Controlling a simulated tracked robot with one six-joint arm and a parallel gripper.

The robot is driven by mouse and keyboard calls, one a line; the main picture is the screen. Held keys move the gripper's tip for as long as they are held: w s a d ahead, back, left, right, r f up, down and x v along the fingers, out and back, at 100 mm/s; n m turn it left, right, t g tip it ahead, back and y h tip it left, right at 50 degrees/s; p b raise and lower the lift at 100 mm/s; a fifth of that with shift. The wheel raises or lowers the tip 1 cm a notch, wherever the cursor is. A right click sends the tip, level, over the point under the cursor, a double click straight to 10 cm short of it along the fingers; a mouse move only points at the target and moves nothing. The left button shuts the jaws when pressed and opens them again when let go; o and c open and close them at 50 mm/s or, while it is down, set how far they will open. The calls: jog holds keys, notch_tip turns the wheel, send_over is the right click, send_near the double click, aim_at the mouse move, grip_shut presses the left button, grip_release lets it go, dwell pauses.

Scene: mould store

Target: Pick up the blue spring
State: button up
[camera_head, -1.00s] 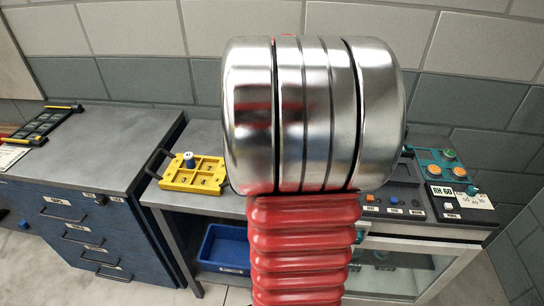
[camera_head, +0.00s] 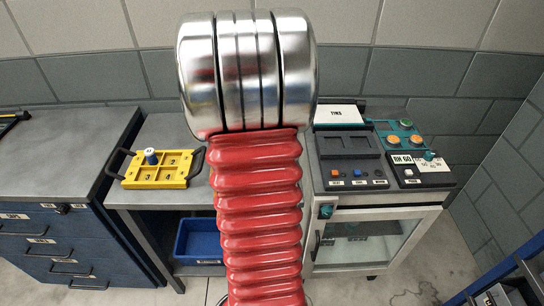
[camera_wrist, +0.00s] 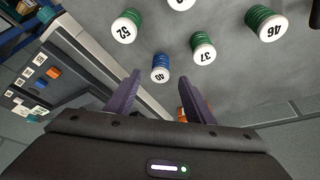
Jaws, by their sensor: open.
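In the wrist view a blue spring (camera_wrist: 160,67) with a white end marked 40 stands on a grey surface. My gripper (camera_wrist: 159,80) has two dark purple fingers, spread apart with nothing between them. The spring appears just beyond the fingertips, between them in the picture; I cannot tell the exact distance. Another blue piece with a white top (camera_head: 151,156) stands in the yellow tray (camera_head: 133,182) in the head view. I cannot tell whether it is the same kind of spring. My gripper is hidden in the head view behind my red and silver arm.
Green springs marked 52 (camera_wrist: 126,27), 37 (camera_wrist: 203,47) and 46 (camera_wrist: 265,24) stand around the blue one. A control panel (camera_head: 350,180) sits on the glass-fronted cabinet. A blue bin (camera_head: 199,241) is below the tray's bench. A dark blue drawer cabinet (camera_head: 60,245) stands left.

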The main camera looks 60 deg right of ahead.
jog(key=shift+d+f, duration=0.25)
jog(key=shift+f, duration=0.4)
jog(key=shift+x, duration=2.6)
jog(key=shift+s, duration=0.1)
jog(key=shift+c, duration=0.7)
jog(key=c, duration=1)
jog(key=shift+c, duration=0.2)
notch_tip(320, 180, up, 10)
jog(key=shift+r, duration=0.1)
